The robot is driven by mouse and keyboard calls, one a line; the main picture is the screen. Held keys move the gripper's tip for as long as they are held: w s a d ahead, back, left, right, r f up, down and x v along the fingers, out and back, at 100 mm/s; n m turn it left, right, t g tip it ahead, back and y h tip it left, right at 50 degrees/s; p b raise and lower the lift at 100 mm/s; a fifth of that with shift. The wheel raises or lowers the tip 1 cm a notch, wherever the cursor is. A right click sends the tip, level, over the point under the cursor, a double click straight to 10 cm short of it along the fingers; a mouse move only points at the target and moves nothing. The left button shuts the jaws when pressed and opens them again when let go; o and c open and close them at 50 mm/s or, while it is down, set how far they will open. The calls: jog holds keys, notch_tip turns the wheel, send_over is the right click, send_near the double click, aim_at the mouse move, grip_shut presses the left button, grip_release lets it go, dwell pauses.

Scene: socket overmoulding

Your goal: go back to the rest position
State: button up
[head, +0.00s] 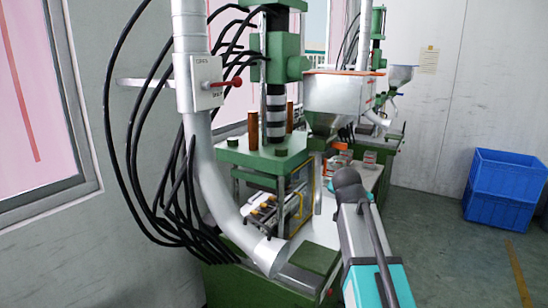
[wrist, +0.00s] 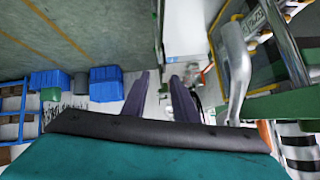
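My gripper (wrist: 160,78) shows in the wrist view as two dark fingers with a clear gap between them. It is open, and I see nothing held between the fingers. In the head view my arm reaches forward at the right of the green moulding press (head: 275,160), and its links hide the gripper. The press also shows at the right of the wrist view (wrist: 285,105). The press's mould area (head: 272,210) stands open at the front, with metal and yellow parts inside.
A curved silver pipe (head: 215,180) and black hoses (head: 125,150) stand left of the press. A white table (head: 368,178) with small orange-topped items lies beyond my arm. Blue crates (head: 503,190) stand at the right wall. The floor (head: 450,240) between is clear.

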jog(key=s+a+f+n+g+y, duration=0.15)
jog(key=s+f, duration=0.25)
jog(key=f, duration=0.6)
jog(key=s+a+f+n+g, duration=0.2)
jog(key=s+f, duration=0.2)
jog(key=f, duration=0.7)
jog(key=s+a+f+n+g+y, duration=0.15)
jog(key=s+f, duration=0.35)
jog(key=f, duration=0.5)
jog(key=s+a+f+n+g+b, duration=0.1)
jog(key=s+f+g+b, duration=0.2)
jog(key=s+f, duration=1)
jog(key=s+a+f+n+g+b, duration=0.1)
jog(key=s+f+g+b, duration=0.2)
jog(key=s+f, duration=1)
jog(key=s+a+f+n+g+y+b, duration=0.1)
jog(key=s+a+f+g+b, duration=0.1)
jog(key=s+f, duration=1.1)
notch_tip(320, 180, down, 4)
jog(key=shift+r+g+b, duration=0.1)
jog(key=shift+g+b, duration=0.6)
jog(key=shift+b, duration=0.3)
